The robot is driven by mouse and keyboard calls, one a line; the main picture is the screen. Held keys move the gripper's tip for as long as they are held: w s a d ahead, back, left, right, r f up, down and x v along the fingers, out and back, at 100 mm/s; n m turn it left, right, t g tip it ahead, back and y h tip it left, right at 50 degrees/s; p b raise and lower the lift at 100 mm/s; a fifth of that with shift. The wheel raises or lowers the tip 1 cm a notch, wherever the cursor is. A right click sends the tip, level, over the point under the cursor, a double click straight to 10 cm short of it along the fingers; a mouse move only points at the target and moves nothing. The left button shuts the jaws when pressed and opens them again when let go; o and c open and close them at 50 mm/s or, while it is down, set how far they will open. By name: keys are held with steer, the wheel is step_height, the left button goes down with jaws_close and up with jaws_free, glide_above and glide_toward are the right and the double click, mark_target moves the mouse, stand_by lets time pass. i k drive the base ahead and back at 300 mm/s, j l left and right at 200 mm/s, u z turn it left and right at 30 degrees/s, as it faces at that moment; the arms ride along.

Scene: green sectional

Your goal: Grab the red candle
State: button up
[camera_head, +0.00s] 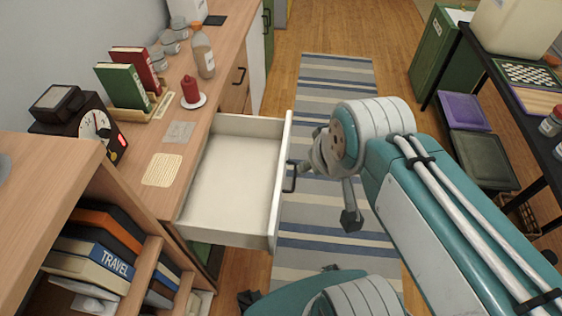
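The red candle (191,89) stands upright on a small white plate (194,101) on the wooden counter, left of centre. It is behind the open drawer, beside a book stand. My gripper (318,172) is near the middle of the view, just right of the drawer's front panel and its dark handle. It is well apart from the candle, to the right and nearer.
An empty white drawer (232,180) is pulled out between the counter and my arm. A bottle (203,55) stands just behind the candle. Red and green books (126,87) stand to its left. A striped rug (325,235) covers the floor. A dark table (500,85) is at right.

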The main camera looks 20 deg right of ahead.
mark_target(191, 90)
steer(key=k+l+u, duration=0.15)
steer(key=l, duration=0.2)
steer(key=k, duration=0.85)
steer(key=k+u, duration=0.1)
steer(key=u, duration=1.2)
steer(key=l+u, duration=0.2)
steer(key=u, duration=0.25)
steer(key=i+l+u, duration=0.1)
steer(key=l+u, duration=0.15)
steer(key=u, duration=0.15)
steer(key=l+u, duration=0.2)
steer(key=u, duration=0.25)
steer(key=l, duration=1.45)
steer(key=k+l, duration=0.1)
steer(key=l, duration=2.8)
steer(key=k, duration=0.05)
